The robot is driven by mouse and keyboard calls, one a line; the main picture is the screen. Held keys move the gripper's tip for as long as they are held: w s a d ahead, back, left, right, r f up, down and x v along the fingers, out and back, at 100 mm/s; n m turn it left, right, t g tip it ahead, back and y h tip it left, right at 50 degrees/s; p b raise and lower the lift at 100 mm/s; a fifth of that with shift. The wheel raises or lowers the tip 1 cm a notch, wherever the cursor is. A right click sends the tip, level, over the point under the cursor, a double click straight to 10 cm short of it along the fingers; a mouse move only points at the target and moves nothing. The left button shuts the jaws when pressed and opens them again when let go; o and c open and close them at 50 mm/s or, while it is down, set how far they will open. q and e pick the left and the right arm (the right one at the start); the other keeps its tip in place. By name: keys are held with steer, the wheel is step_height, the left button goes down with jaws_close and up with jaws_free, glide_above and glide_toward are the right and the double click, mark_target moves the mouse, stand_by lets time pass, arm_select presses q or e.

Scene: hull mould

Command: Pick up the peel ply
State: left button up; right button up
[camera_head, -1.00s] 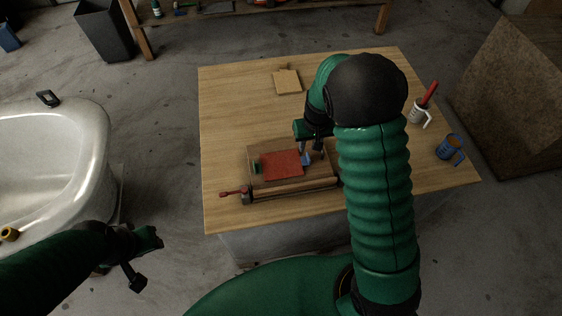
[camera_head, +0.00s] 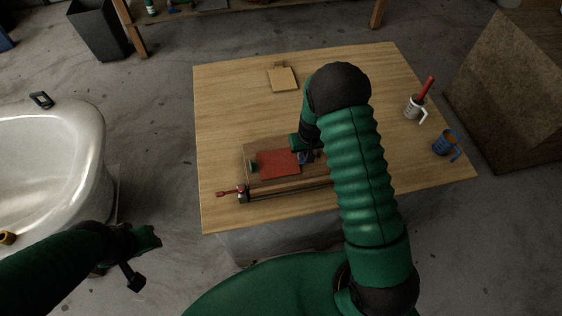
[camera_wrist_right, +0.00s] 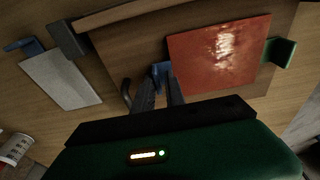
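The red sheet, which I take to be the peel ply (camera_head: 278,164), lies flat on a brown board (camera_head: 262,151) on the table. It also shows in the right wrist view (camera_wrist_right: 200,68), glossy with a bright reflection. A blue clip (camera_wrist_right: 161,69) sits at one edge and a green clip (camera_wrist_right: 280,52) at the opposite edge. My right gripper (camera_wrist_right: 161,76) is open, its fingertips either side of the blue clip with a gap between them; whether they touch it I cannot tell. My left gripper (camera_head: 146,259) is open and empty, off the table at lower left.
A tan block (camera_head: 283,79) is at the back. A white hull mould (camera_head: 50,150) is at left.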

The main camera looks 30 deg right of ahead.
steer(key=shift+d, duration=0.25)
jaws_close()
steer(key=shift+s+d+f, duration=0.1)
steer(key=shift+d, duration=0.15)
arm_select(q)
steer(key=shift+d, duration=0.3)
arm_select(e)
steer(key=shift+a, duration=0.35)
